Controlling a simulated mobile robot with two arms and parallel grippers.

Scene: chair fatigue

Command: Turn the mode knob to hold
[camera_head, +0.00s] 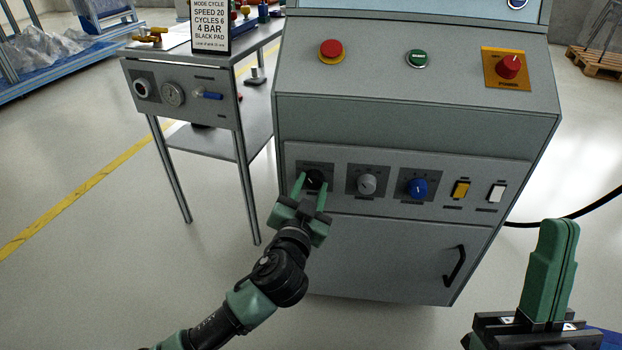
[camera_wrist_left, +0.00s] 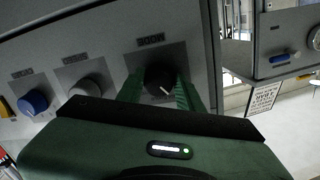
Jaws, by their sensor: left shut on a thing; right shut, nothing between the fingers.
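The mode knob (camera_head: 315,179) is the black knob at the left end of the row on the grey cabinet's lower front panel. In the left wrist view the mode knob (camera_wrist_left: 160,80) sits under a MODE label and carries a white pointer line. My left gripper (camera_head: 311,188) is shut on this knob, with one green finger on each side. The left wrist view shows the same gripper (camera_wrist_left: 160,92) around the knob. The small position marks around it are too small to read. My right gripper (camera_head: 562,232) is shut and empty at the lower right, away from the panel.
A grey knob (camera_head: 367,184), a blue knob (camera_head: 416,188), a yellow switch (camera_head: 460,190) and a white switch (camera_head: 496,193) continue the row. Above are a red button (camera_head: 331,50), a green button (camera_head: 417,58) and a red power knob (camera_head: 508,66). A side table (camera_head: 185,98) bears a sign (camera_head: 210,25).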

